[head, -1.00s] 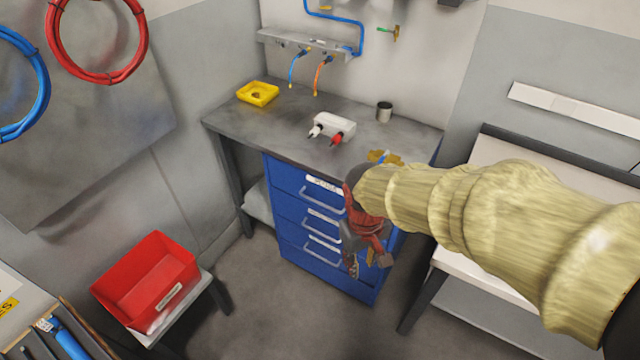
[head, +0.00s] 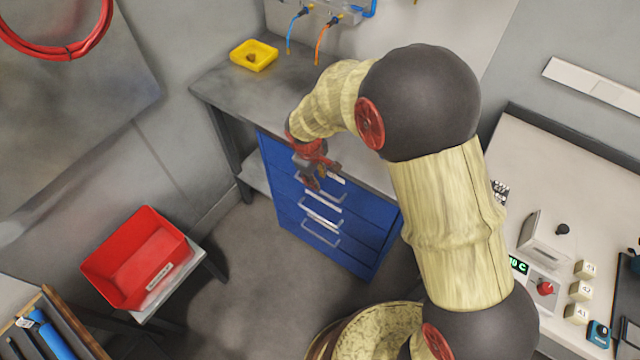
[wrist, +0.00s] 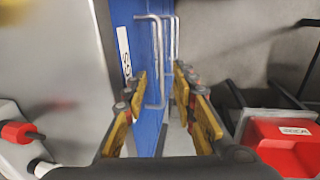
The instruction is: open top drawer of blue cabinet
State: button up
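The blue cabinet (head: 365,222) stands under the grey workbench, with several drawers that look shut. The top drawer (head: 272,157) has a silver bar handle, partly hidden by my gripper in the head view. My gripper (head: 316,180) is in front of the top drawer, close to its handle. In the wrist view my gripper (wrist: 158,100) is open, its yellow-padded fingers apart. The nearest silver handle (wrist: 152,58) lies beyond and between the fingertips there. Contact with it cannot be told.
The grey workbench top (head: 225,95) overhangs the cabinet and carries a yellow tray (head: 254,56). A red bin (head: 120,265) sits on a low stand at left. A pale table with controls (head: 545,190) is at right. Floor before the cabinet is clear.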

aim_at(321, 191)
jog(key=f, duration=0.2)
jog(key=f+b, duration=0.1)
jog(key=f, duration=0.2)
jog(key=w+d+f+b, duration=0.1)
jog(key=f, duration=0.1)
jog(key=shift+f, duration=0.3)
grip_shut()
dwell(0.7)
